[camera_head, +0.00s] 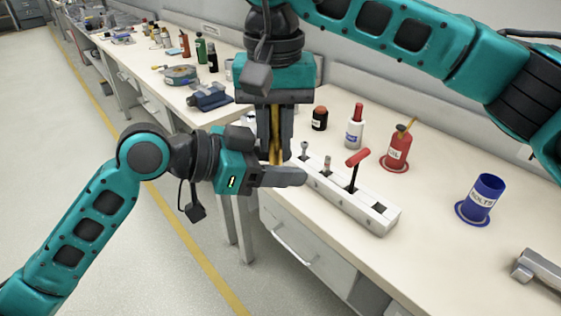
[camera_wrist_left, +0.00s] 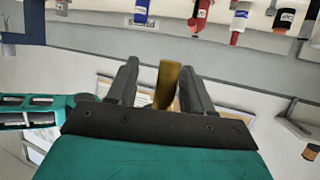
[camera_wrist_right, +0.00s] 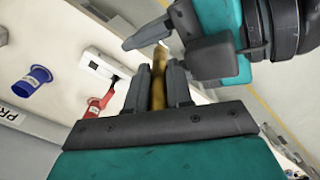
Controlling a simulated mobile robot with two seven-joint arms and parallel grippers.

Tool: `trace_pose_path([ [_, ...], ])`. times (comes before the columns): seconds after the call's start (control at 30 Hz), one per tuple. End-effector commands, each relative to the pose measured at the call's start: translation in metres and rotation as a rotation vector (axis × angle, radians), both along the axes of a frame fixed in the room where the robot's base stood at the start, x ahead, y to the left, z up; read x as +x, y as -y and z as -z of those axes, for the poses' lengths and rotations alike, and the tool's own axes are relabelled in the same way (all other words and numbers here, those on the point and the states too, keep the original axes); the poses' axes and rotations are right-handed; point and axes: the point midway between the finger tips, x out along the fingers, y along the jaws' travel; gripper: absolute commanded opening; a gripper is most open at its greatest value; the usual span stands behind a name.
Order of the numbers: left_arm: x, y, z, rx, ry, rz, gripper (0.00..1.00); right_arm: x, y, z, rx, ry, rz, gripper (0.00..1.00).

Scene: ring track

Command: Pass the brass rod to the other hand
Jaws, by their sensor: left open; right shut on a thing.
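The brass rod (camera_head: 275,140) is held upright between the fingers of my right gripper (camera_head: 274,155), which points down from the top of the head view. In the right wrist view the rod (camera_wrist_right: 158,75) sticks out past the fingertips. My left gripper (camera_head: 285,176) reaches in from the left, just below, with its jaws apart. In the left wrist view the rod (camera_wrist_left: 167,82) stands between the left gripper's open fingers (camera_wrist_left: 160,72). I cannot tell whether either finger touches it. The rod's lower end is hidden in the head view.
A white rack (camera_head: 345,197) with a red-handled tool (camera_head: 357,160) lies beside the grippers on the bench (camera_head: 430,230). A red can (camera_head: 396,152) holding a stick, a blue cup (camera_head: 481,197) and bottles stand behind. A blue vise (camera_head: 210,97) stands further left. Open floor lies left.

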Motion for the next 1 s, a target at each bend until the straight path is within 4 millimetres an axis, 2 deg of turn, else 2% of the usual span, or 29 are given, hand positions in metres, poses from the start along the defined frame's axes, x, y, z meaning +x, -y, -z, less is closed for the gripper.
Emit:
trace_pose_path([
  [0.07,0.0000,-0.0001,-0.0003,0.000,0.000,0.000,0.48,0.0000,-0.0001,-0.0003,0.000,0.001,0.000,0.00],
  [0.57,-0.0021,0.0010,-0.0006,-0.001,-0.001,0.006,0.00,0.0014,0.0002,-0.0004,0.001,0.005,0.003,0.00],
  [0.67,-0.0029,0.0015,-0.0008,-0.003,-0.002,0.009,0.00,0.0020,0.0003,-0.0005,0.002,0.006,0.005,0.00],
  [0.7,-0.0030,0.0017,-0.0013,-0.003,-0.001,0.009,0.00,0.0021,0.0003,-0.0005,0.002,0.007,0.005,0.25],
  [1.0,-0.0023,0.0017,-0.0019,-0.005,0.002,0.008,0.00,0.0006,-0.0010,-0.0001,0.004,0.003,0.001,0.51],
])
